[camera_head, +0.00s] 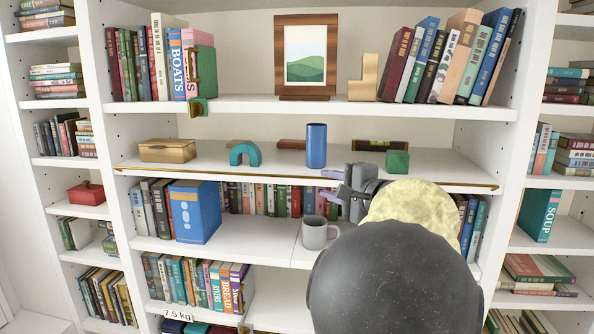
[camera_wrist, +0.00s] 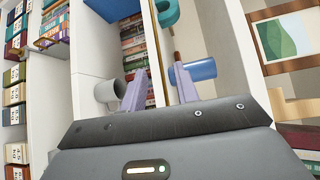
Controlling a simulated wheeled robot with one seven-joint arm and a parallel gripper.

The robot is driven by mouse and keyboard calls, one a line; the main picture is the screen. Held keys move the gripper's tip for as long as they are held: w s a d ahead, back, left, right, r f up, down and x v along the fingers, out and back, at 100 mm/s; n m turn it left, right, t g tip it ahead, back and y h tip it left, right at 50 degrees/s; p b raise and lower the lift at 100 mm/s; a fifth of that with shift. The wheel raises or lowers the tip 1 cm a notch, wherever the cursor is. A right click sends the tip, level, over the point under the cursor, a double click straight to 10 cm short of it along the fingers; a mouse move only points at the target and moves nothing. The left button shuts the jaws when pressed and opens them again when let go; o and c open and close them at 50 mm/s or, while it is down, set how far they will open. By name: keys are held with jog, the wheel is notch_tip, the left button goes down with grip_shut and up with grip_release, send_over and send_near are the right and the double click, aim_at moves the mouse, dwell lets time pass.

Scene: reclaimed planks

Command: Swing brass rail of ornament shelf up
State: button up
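The brass rail (camera_head: 230,175) is a thin gold strip along the front edge of the ornament shelf (camera_head: 215,166) in the head view. It appears low, near board level, and my arm hides part of its right half. My gripper (camera_head: 328,185) is at the shelf's front edge, right of the middle, with its lavender fingers one above the other. In the wrist view the two fingers of my gripper (camera_wrist: 160,88) are apart, on either side of the shelf's front edge. Nothing is visibly held. Whether a finger touches the rail cannot be told.
A grey mug (camera_head: 315,234) stands on the shelf below, close under my gripper. Books fill nearby shelves.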

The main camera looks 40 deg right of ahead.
aim_at(297, 176)
jog(key=w+p, duration=0.2)
jog(key=w, duration=0.2)
jog(key=w+f+p, duration=0.1)
jog(key=w, duration=0.3)
jog(key=w+d+p, duration=0.1)
jog(key=w+p, duration=0.1)
jog(key=w, duration=0.2)
jog(key=shift+w+f+p, duration=0.15)
jog(key=shift+f+p, duration=0.05)
jog(key=shift+p, duration=0.1)
jog(key=shift+c, duration=0.4)
